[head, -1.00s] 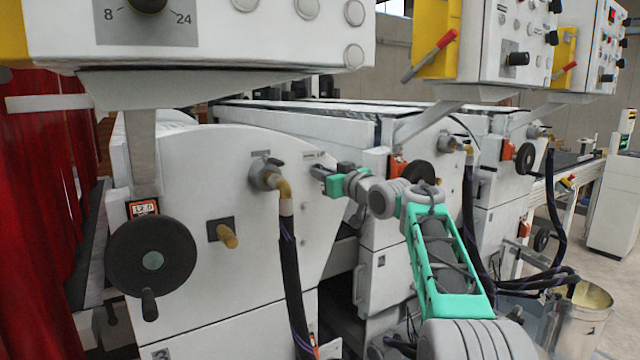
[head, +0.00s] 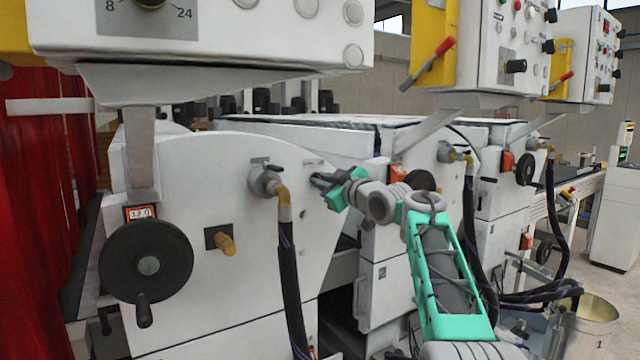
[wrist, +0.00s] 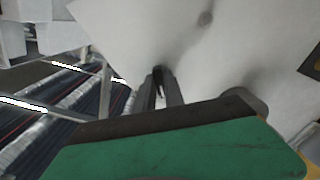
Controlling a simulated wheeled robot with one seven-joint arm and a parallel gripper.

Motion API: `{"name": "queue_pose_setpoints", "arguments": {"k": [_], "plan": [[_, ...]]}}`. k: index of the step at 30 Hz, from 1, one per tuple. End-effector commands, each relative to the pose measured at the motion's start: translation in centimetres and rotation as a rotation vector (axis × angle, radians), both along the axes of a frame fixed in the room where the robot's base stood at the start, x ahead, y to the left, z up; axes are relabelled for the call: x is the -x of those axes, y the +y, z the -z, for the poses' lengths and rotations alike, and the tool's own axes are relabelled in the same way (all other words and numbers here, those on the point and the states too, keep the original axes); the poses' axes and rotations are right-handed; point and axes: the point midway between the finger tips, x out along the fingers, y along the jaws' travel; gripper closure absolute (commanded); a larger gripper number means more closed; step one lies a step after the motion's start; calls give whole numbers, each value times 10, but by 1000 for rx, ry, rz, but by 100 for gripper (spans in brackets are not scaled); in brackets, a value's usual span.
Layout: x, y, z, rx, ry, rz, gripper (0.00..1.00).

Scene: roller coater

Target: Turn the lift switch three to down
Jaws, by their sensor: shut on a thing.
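My gripper (head: 318,180) reaches the upper right part of the nearest white machine side panel (head: 225,165), just below a small label. It also shows in the wrist view (wrist: 163,80), with its dark fingertips close together against the white panel. The fingers are shut on a small switch there, which I take to be lift switch three. The switch is almost wholly hidden by the fingers, so I cannot read which way it points.
Left of my gripper are a pipe fitting with a brass elbow (head: 283,195) and a black hose (head: 289,275). A black handwheel (head: 147,263) and a brass knob (head: 225,244) sit further left. A control box (head: 210,35) overhangs the panel.

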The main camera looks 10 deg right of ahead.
Motion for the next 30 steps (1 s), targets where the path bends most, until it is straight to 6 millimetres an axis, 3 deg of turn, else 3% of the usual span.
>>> {"name": "queue_pose_setpoints", "arguments": {"k": [6, 7, 15, 23, 30], "plan": [[1, 3, -3, 2, -5, -6, 100], [1, 3, -3, 2, -5, -6, 86], [1, 0, -1, 1, -2, -1, 65], [3, -1, 0, 0, -2, 0, 65], [40, -17, 2, 1, -3, 3, 65]]}}
